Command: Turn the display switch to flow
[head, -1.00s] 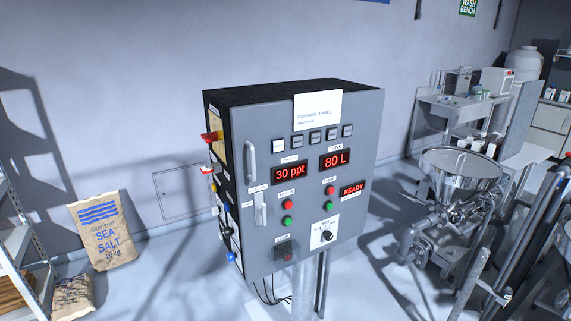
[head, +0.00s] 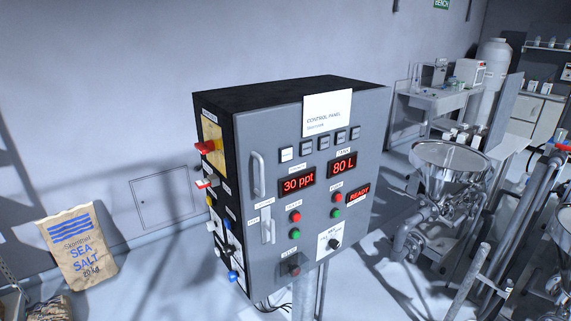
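The grey control panel (head: 275,215) stands on a post in the middle of the head view. Its front carries a black rotary knob (head: 334,244) on a white label plate (head: 328,240) at the lower right; the lettering around the knob is too small to read. A row of square buttons (head: 323,143) sits above the displays. Neither of my grippers is in view.
A red-and-yellow switch (head: 205,147) and several coloured knobs stick out from the panel's left side. A steel hopper (head: 450,160) with pipes stands to the right. A sea salt sack (head: 76,250) leans at the left. Floor in front of the wall hatch is clear.

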